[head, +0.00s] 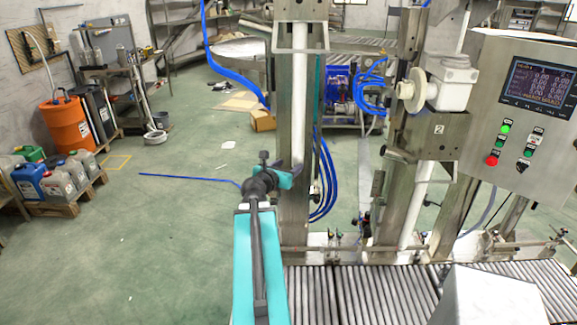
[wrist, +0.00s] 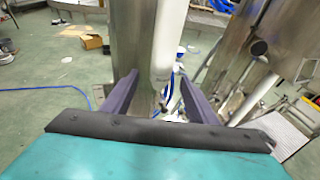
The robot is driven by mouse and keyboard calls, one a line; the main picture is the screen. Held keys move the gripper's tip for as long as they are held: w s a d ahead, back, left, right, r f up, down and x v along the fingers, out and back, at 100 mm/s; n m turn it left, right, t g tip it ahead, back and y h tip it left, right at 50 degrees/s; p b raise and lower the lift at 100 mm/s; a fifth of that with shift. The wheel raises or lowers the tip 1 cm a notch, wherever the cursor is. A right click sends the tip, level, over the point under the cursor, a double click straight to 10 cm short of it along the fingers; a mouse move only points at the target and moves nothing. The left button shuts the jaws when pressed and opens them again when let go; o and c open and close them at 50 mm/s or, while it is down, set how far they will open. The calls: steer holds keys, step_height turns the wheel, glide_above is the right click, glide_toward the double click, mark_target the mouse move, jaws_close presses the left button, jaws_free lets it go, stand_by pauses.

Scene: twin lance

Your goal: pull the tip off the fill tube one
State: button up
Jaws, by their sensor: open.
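The left fill station has a white tube (head: 299,110) running down along a steel column (head: 285,215). I take it for fill tube one, though I see no number on it. The same white tube shows in the wrist view (wrist: 172,35), beyond my fingers. My gripper (head: 284,172) is in front of the column at mid height. In the wrist view my gripper (wrist: 160,88) has its two dark fingers wide apart with nothing held between them. The column and tube appear between the fingers, but I cannot tell the distance. I cannot make out the tip of the tube.
A second station, marked 2 (head: 438,129), stands at the right with its own white tube (head: 416,205). A roller conveyor (head: 370,295) runs below, with a pale box (head: 487,298) on it. A control panel (head: 530,110) is at right. Blue hoses (head: 327,185) hang beside the column.

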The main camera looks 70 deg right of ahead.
mark_target(295, 165)
steer(key=shift+a+f+b+x, duration=0.1)
steer(key=shift+f+b+x, duration=0.4)
steer(key=shift+x, duration=1.05)
steer(key=shift+a+f+b+x, duration=0.15)
steer(key=shift+b+x, duration=0.5)
steer(key=shift+x, duration=0.85)
steer(key=shift+f+b+x, duration=0.35)
steer(key=shift+b+x, duration=0.25)
steer(key=shift+x, duration=0.95)
steer(key=shift+w, duration=0.1)
steer(key=c, duration=1.2)
steer(key=o, duration=0.4)
steer(key=c, duration=0.5)
steer(key=shift+s+f, duration=0.2)
steer(key=shift+f, duration=0.35)
steer(key=shift+f+b, duration=1.3)
steer(key=shift+f, duration=0.5)
